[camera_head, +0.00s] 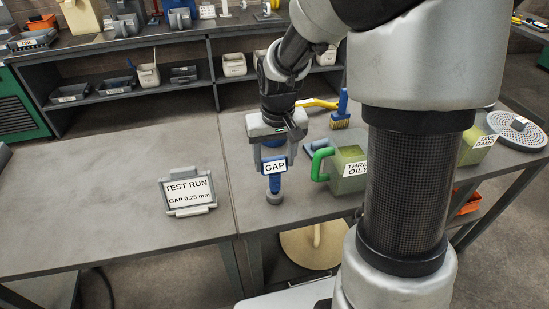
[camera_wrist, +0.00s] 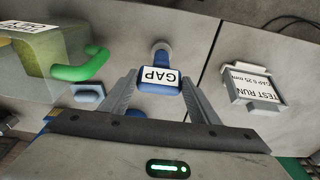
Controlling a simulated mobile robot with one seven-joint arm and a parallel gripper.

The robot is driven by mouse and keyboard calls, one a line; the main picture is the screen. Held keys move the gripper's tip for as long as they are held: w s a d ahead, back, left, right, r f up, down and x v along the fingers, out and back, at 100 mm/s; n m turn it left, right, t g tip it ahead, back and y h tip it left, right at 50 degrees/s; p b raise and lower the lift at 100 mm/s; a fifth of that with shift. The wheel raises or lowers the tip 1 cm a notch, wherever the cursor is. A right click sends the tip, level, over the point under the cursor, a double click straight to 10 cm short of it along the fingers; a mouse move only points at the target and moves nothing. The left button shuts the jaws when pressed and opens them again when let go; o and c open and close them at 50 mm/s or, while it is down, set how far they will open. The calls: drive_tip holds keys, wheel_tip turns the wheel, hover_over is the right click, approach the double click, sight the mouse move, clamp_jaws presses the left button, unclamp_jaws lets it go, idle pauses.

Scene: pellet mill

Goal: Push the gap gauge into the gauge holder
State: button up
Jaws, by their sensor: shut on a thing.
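The gap gauge (camera_head: 275,183) is a blue piece with a white "GAP" label, upright in the head view. It also shows in the wrist view (camera_wrist: 160,89), between my fingers. My gripper (camera_head: 274,152) points down and is shut on its upper part; the fingertips also show in the wrist view (camera_wrist: 160,80). A small grey round piece (camera_head: 274,198) is at the gauge's lower end, near the table's front edge; it shows in the wrist view (camera_wrist: 161,48). It looks like the gauge holder, but I cannot tell how deep the gauge sits in it.
A "TEST RUN" sign (camera_head: 188,194) reading "GAP 0.25 mm" stands to the left. A green-handled jug (camera_head: 348,172) stands close on the right. A blue brush (camera_head: 341,112) is behind it.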

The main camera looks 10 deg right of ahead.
drive_tip(key=shift+f+b, duration=0.6)
drive_tip(key=shift+f, duration=0.15)
idle(1.4)
drive_tip(key=o, duration=2.2)
drive_tip(key=shift+s+r+p, duration=0.2)
drive_tip(key=shift+r+p, duration=0.65)
drive_tip(key=shift+r, duration=0.3)
drive_tip(key=shift+s+r+p, duration=0.15)
drive_tip(key=shift+r+p, duration=0.75)
drive_tip(key=shift+r, duration=0.25)
drive_tip(key=shift+s+r+p, duration=0.2)
drive_tip(key=shift+r+p, duration=0.65)
drive_tip(key=shift+r, duration=0.3)
